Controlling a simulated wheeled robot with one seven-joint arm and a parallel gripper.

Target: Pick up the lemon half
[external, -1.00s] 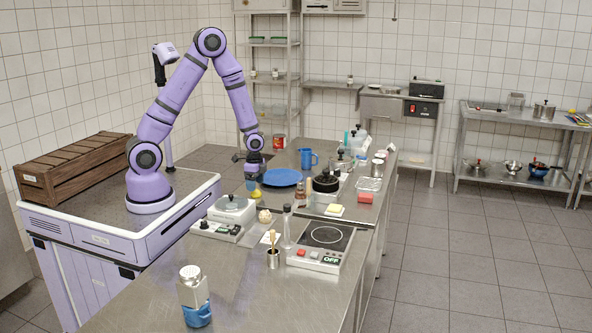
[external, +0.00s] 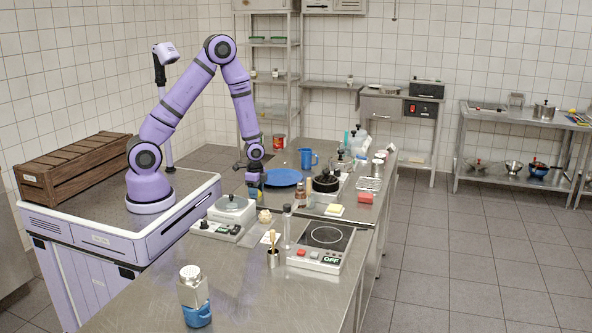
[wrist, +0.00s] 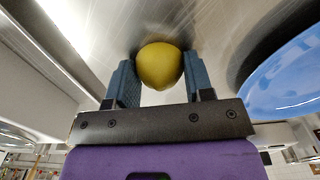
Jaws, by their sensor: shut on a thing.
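The lemon half (wrist: 160,66) shows as a rounded yellow shape in the wrist view. My gripper (wrist: 158,80) is shut on it, with one blue-grey finger on its left and one on its right. In the external view my gripper (external: 254,188) points down at the near-left edge of the steel counter, and the lemon half is mostly hidden there. I cannot tell whether the lemon half touches the counter.
A blue plate (external: 283,178) lies just right of my gripper. A white scale (external: 231,209) stands on the near side. A blue jug (external: 307,158), a black pot (external: 326,184) and a hot plate (external: 325,236) stand further right.

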